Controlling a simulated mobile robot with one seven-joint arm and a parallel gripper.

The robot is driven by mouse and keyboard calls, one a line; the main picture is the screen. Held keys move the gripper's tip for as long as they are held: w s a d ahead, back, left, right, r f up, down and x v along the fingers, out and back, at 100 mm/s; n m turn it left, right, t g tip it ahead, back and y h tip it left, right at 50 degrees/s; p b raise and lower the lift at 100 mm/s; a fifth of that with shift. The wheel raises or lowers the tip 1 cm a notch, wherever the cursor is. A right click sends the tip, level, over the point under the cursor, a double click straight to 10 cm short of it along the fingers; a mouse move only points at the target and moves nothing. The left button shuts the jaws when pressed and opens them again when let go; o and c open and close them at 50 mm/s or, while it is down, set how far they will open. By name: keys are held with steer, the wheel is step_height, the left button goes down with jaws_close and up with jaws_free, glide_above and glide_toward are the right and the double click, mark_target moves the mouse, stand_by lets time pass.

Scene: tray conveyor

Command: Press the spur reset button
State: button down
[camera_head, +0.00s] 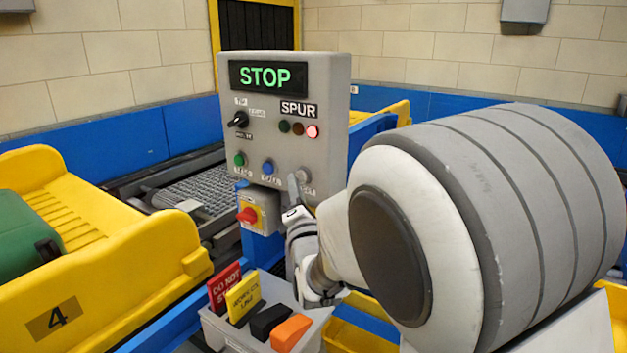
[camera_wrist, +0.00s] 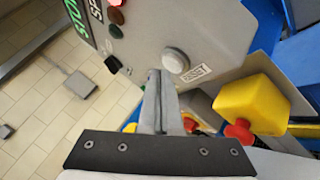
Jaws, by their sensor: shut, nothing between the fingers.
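The grey control panel (camera_head: 330,110) stands in the middle of the head view with a green STOP display (camera_head: 267,77) and a SPUR label. The spur reset button, a pale grey round button (camera_wrist: 176,60), sits beside its RESET label (camera_wrist: 196,73) in the wrist view. In the head view the button (camera_head: 304,175) is at the panel's lower right. My gripper (camera_head: 293,180) is shut and empty in front of the panel's lower right. In the wrist view its fingertips (camera_wrist: 160,75) appear just left of the button. I cannot tell whether they touch the panel.
A yellow switch box with a red knob (camera_head: 247,215) hangs below the panel. A grey bin (camera_head: 222,330) with tags and blocks stands below. A yellow tray (camera_head: 120,230) with a green case (camera_head: 25,225) is at left. The rightmost spur lamp (camera_head: 312,132) glows red.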

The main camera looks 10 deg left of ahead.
steer(key=shift+w+d, duration=0.25)
steer(key=shift+w, duration=0.25)
stand_by(0.8)
steer(key=shift+s+a+b, duration=0.35)
steer(key=shift+s, duration=0.5)
steer(key=s, duration=0.1)
steer(key=s+a, duration=0.1)
steer(key=s, duration=0.1)
steer(key=s+a, duration=0.1)
steer(key=shift+s, duration=0.35)
steer(key=shift+r, duration=0.1)
stand_by(0.5)
